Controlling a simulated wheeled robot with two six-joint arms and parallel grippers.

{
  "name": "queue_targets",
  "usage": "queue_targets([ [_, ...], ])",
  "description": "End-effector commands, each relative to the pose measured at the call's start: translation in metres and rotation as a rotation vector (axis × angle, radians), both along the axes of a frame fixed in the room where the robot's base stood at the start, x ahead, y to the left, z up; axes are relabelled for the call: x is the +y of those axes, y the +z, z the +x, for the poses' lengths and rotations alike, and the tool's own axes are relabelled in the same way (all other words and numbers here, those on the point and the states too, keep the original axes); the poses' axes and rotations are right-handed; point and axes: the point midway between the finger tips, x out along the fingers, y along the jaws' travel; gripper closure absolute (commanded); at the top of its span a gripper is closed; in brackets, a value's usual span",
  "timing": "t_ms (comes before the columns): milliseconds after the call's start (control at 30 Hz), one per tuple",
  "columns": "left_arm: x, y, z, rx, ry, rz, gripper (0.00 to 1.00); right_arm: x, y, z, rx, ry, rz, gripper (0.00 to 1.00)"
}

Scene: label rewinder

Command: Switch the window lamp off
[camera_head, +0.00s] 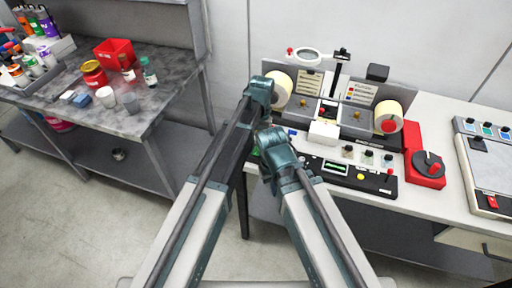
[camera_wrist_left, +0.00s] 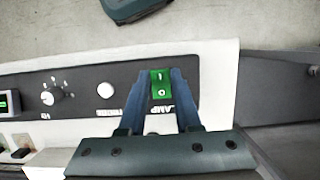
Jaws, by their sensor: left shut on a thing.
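The lamp switch (camera_wrist_left: 161,84) is a green rocker marked I and O, on a dark panel strip with LAMP printed beside it. My left gripper (camera_wrist_left: 161,76) has its two fingers on either side of the switch, close against it. In the head view a small green patch (camera_head: 256,151) shows beside my arms, near the left end of the machine's front panel. My left gripper is largely covered there by my arm links. I cannot tell from the rocker which side is pressed. My right gripper is not seen.
A knob (camera_wrist_left: 56,95) and a white button (camera_wrist_left: 105,90) sit on the same strip. The label rewinder (camera_head: 335,125) stands on a white table with a red dial box (camera_head: 427,168) at its right. A grey workbench (camera_head: 165,100) with bottles stands at the left.

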Motion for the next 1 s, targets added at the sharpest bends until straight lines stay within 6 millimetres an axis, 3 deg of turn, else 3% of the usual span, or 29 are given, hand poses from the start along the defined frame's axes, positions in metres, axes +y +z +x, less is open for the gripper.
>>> queue_targets([
  [33,0.0,0.0,-0.001,0.001,0.0,0.0,1.0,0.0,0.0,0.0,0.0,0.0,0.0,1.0],
  [67,0.0,0.0,-0.001,0.001,0.0,0.0,0.64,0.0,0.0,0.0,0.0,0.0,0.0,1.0],
  [200,0.0,0.0,0.0,0.0,0.0,0.0,0.39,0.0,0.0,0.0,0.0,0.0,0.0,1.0],
  [667,0.0,0.005,0.001,-0.001,0.0,0.0,0.38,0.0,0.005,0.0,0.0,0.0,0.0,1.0],
  [1000,-0.003,0.041,0.009,0.0,0.0,0.0,0.38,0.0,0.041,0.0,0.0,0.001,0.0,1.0],
])
